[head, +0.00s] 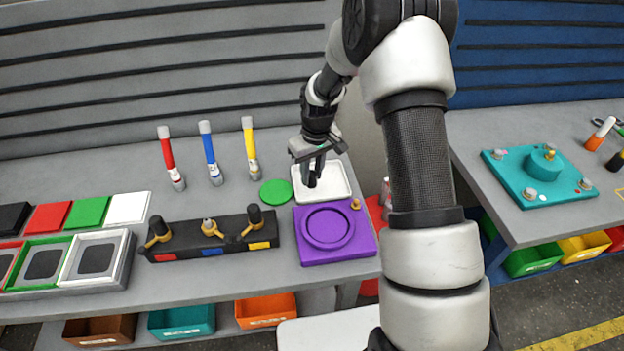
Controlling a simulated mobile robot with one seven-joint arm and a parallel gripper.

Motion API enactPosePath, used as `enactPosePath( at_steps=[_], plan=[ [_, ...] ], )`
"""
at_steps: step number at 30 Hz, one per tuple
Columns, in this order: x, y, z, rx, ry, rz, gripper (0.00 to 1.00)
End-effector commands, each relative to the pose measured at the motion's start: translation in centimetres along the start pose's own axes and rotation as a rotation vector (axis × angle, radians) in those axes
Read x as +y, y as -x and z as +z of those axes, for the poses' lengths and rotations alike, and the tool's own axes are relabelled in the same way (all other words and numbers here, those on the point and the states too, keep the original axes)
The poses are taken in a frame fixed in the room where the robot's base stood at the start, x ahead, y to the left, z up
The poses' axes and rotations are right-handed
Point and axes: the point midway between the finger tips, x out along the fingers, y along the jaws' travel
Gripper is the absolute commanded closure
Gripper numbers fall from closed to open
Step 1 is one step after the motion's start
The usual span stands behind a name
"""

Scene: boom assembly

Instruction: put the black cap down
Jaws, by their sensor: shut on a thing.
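My gripper (314,166) points down over the white tray (338,189) near the middle of the table. It is shut on the black cap (311,181), a small dark piece at the fingertips. The cap is over the tray, but I cannot tell whether it touches the tray's floor. The fingers and the dark cap blend together, so the cap's outline is partly hidden.
A green disc (276,193) lies left of the tray. A purple fixture (337,252) stands in front of it. A black block (222,246) with yellow levers stands at the left front. Red, blue and yellow markers (211,155) stand behind.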

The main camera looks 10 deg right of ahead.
Motion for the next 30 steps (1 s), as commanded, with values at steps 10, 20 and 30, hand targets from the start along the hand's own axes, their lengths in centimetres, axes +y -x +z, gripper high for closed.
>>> enactPosePath(
  at_steps=[10,20,30],
  plan=[
    [0.0,-2.6,0.3,0.000,0.000,0.000,1.00],
    [0.0,-2.9,0.4,0.000,-0.001,0.000,0.57],
    [0.0,-2.5,0.3,0.000,-0.001,0.000,0.57]
  ],
)
